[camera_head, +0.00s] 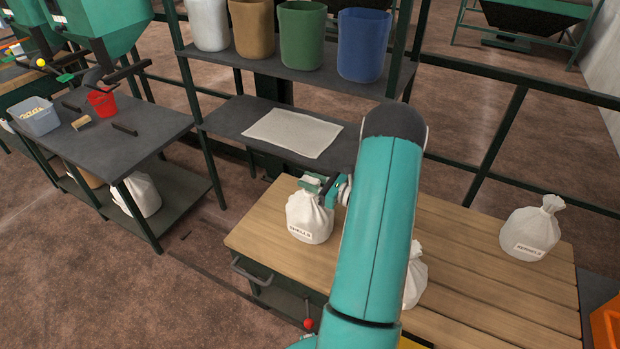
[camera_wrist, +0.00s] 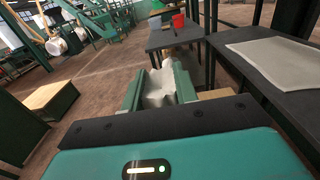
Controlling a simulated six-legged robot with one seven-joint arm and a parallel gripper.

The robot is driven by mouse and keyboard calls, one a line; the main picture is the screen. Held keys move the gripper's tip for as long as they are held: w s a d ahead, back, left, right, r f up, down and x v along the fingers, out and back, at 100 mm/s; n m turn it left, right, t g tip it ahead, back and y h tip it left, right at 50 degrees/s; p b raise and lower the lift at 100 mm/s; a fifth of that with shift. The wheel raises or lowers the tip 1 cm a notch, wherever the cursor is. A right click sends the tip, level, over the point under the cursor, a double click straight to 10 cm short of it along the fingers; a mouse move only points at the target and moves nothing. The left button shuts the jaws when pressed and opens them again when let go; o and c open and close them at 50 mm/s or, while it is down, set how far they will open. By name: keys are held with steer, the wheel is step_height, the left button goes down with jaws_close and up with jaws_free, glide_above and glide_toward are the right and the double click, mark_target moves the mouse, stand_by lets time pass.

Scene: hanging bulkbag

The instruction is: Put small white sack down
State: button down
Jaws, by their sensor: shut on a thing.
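A small white sack (camera_head: 310,218) with a printed label and a gathered neck is upright at the left part of the wooden bench top (camera_head: 262,243). My gripper (camera_head: 316,183) is at its neck and shut on it. In the wrist view, my gripper (camera_wrist: 160,90) has white cloth of the sack (camera_wrist: 157,98) between its two green jaws. I cannot tell whether the sack's bottom touches the bench or hangs just above it. A second white sack (camera_head: 415,278) is partly hidden behind my arm. A third, labelled sack (camera_head: 533,229) stands at the bench's right side.
A dark shelf behind the bench holds a flat pale cloth (camera_head: 292,132); above it stand several bins, including a blue one (camera_head: 362,45). Bare planks lie between the sacks.

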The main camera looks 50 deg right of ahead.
steer(key=c, duration=1.1)
jaws_free()
steer(key=shift+f, duration=0.15)
